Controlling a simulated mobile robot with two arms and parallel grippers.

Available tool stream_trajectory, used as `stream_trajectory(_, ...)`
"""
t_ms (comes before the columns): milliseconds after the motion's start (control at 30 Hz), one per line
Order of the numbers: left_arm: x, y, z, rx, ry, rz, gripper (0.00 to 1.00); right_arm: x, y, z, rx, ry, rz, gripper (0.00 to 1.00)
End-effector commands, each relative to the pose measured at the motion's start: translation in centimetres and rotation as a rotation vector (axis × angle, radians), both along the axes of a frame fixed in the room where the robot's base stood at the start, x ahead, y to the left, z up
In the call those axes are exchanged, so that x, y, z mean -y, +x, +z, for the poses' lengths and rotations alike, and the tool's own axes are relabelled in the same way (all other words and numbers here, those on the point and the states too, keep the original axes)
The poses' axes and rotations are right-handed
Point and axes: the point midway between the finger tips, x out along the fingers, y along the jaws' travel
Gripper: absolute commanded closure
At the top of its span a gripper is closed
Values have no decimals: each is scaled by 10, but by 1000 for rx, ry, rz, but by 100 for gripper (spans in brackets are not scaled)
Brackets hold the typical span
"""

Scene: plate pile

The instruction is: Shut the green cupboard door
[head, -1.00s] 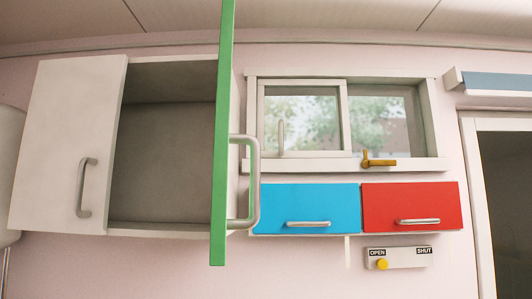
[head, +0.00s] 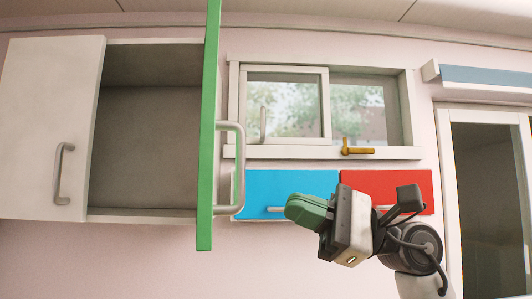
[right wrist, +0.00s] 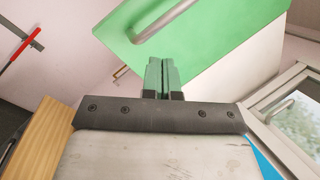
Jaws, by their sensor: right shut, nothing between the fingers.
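The green cupboard door (head: 208,150) stands open, swung out from the wall cupboard and seen nearly edge-on in the head view. Its grey bar handle (head: 241,165) is on its right side. In the right wrist view the green door (right wrist: 225,45) fills the upper middle, with part of its handle (right wrist: 165,20) at the top. My right gripper (head: 300,207) is right of the door and handle, apart from them in the head view, in front of the blue and red drawers. Its green fingers (right wrist: 165,72) are shut and empty. My left gripper is not in view.
The cupboard interior (head: 150,140) is bare, beside a shut white door (head: 50,125). A window (head: 320,110) with a brass latch (head: 356,150) is above the blue (head: 270,188) and red (head: 405,188) fronts. A doorway (head: 490,200) is at the right.

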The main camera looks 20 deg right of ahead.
Motion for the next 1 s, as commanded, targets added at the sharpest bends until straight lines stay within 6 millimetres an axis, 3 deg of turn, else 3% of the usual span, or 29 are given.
stream_trajectory(33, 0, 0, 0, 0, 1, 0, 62, 8, -12, 19, 100, -111, -82, 100)
stream_trajectory(200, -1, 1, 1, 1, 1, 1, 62, 40, -37, 54, 316, -425, -332, 100)
stream_trajectory(333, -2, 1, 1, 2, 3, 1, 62, 61, -51, 68, 384, -557, -448, 100)
stream_trajectory(467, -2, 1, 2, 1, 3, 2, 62, 68, -55, 73, 403, -607, -491, 100)
stream_trajectory(667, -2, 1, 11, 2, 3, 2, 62, 50, -41, 74, 403, -612, -488, 100)
stream_trajectory(1000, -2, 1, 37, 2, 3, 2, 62, -7, 4, 76, 402, -609, -485, 100)
